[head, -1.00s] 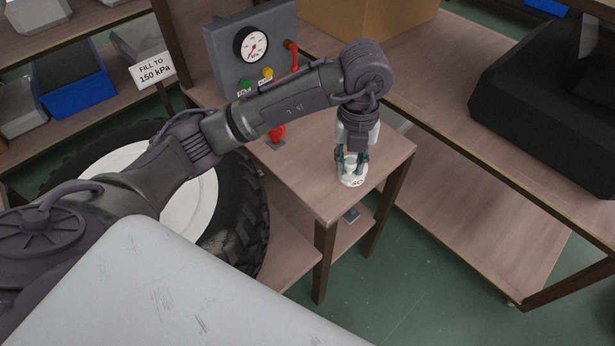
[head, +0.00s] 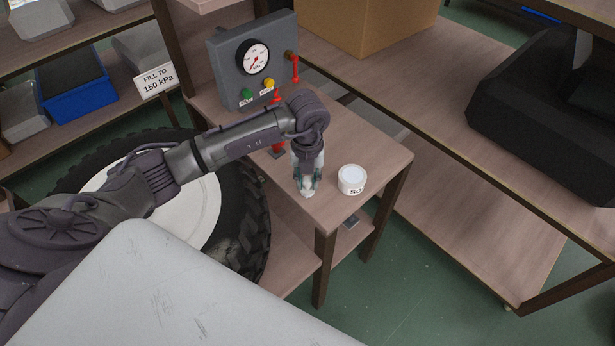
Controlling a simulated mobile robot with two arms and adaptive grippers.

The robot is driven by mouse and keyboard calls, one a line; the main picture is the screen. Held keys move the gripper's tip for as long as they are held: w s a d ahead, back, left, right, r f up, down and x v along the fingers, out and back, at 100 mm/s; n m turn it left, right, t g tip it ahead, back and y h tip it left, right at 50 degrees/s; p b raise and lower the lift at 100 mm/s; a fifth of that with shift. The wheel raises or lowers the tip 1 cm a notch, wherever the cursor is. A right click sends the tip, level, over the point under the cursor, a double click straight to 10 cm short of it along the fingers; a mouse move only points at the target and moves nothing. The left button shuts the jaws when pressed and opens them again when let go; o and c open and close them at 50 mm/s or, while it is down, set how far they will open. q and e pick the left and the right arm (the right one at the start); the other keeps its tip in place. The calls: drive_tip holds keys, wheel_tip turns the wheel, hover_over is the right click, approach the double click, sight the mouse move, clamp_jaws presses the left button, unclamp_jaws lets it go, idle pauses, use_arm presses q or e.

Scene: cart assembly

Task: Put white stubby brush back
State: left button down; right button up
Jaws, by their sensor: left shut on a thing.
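My left gripper (head: 307,186) points down over the small wooden table, left of the white tub. It is shut on a small white thing (head: 307,193), which I take to be the white stubby brush. The fingers hide most of it, and I cannot tell whether it touches the tabletop. The round white tub (head: 352,181), marked with dark figures, stands upright near the table's front right corner, apart from the gripper. My right gripper is not in view.
A grey gauge panel (head: 227,66) with buttons and red parts stands at the table's back. The wooden tabletop (head: 375,150) is clear right of and behind the tub. A large tyre (head: 252,225) lies left of the table.

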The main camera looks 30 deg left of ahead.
sight(307, 178)
use_arm(q)
drive_tip(key=shift+f, duration=0.15)
drive_tip(key=c, duration=0.9)
unclamp_jaws()
drive_tip(key=shift+r, duration=0.35)
wheel_tip(307, 178, up, 12)
drive_tip(key=shift+f+b, duration=0.15)
drive_tip(key=shift+b, duration=0.75)
